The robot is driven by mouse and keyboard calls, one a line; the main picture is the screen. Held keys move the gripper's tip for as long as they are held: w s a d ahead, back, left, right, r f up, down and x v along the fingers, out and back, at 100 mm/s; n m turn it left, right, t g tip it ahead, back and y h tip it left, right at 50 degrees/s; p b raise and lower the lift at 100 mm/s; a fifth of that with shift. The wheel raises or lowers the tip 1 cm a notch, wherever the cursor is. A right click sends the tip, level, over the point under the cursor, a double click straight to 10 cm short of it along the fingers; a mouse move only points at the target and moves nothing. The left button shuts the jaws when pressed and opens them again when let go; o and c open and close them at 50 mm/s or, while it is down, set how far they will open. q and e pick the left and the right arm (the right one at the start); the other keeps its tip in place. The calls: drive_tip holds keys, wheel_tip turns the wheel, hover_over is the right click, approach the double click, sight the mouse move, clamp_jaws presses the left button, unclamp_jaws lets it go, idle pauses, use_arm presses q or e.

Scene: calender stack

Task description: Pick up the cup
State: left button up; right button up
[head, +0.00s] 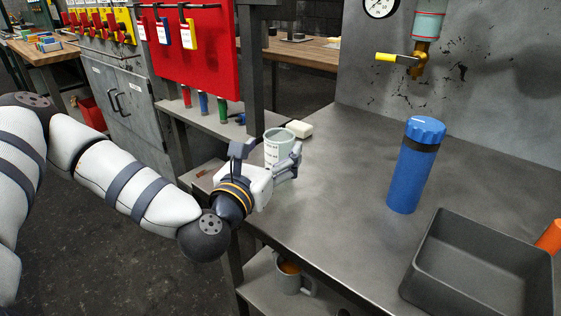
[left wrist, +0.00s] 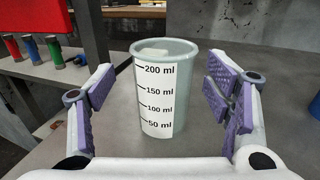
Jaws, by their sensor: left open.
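A pale green measuring cup (head: 278,142) with a white millilitre scale stands upright on the grey metal table near its left edge. In the left wrist view the cup (left wrist: 158,95) is centred between the purple finger pads, with a gap on both sides. My left gripper (head: 268,158) is open around the near side of the cup and hides its lower part in the head view. A grey mug (head: 292,279) with orange-brown contents sits on the shelf under the table. My right gripper is not in view.
A white block (head: 299,130) lies behind the cup. A blue bottle (head: 409,178) and a dark grey bin (head: 474,278) stand to the right on the metal table (head: 335,195). The table between cup and bottle is clear. A red tool board (head: 201,62) stands behind left.

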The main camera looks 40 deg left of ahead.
sight(284, 137)
use_arm(q)
drive_tip(key=x, duration=0.3)
drive_tip(key=shift+w, duration=0.45)
drive_tip(key=c, duration=1.2)
drive_tip(key=shift+c, duration=0.2)
